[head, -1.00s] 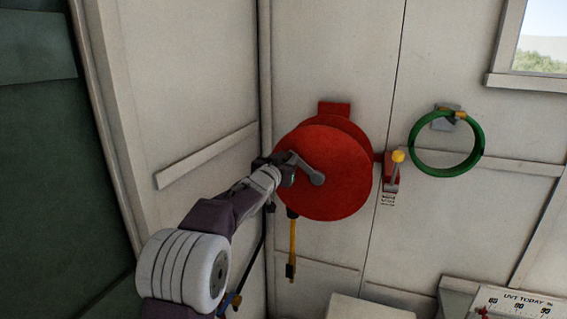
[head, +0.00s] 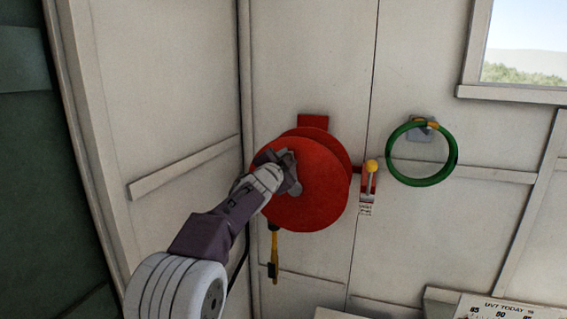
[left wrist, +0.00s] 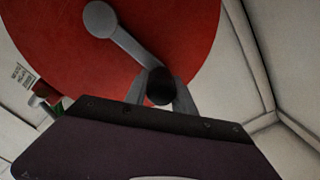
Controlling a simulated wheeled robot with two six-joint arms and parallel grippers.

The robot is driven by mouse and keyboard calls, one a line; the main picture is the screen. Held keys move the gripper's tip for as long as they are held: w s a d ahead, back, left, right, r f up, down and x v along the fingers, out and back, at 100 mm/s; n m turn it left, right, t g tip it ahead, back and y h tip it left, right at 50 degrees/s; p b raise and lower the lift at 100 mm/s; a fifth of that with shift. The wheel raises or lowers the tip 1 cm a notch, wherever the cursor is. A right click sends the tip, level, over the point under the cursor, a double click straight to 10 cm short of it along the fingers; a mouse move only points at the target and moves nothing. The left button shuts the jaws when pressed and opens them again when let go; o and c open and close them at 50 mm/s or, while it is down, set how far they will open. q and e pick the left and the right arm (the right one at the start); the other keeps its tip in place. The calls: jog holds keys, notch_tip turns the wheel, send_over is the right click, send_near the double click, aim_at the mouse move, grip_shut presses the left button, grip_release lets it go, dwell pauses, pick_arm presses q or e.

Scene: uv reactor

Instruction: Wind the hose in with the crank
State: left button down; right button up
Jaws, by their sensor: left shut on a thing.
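The red hose reel (head: 325,195) is on the back wall near the corner. Its grey crank (left wrist: 128,45) runs from the hub to a dark handle (left wrist: 160,86) in the left wrist view. My left gripper (head: 284,166) is shut on the handle, up and slightly left of the hub. It hides most of the crank in the head view. In the left wrist view the gripper fingers (left wrist: 160,98) lie on both sides of the handle. A yellow hose end (head: 274,246) with a dark tip hangs below the reel. My right gripper does not show.
A lever with a yellow knob (head: 371,166) stands close to the reel's right. A green hose ring (head: 456,160) hangs on a wall hook further right. The side wall (head: 170,110) is close on the left. A sign with numbers (head: 505,308) is at the lower right.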

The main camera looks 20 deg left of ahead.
pick_arm(q)
jog(key=shift+d+r+m, duration=0.15)
jog(key=shift+d+m, duration=0.35)
jog(key=shift+d, duration=0.2)
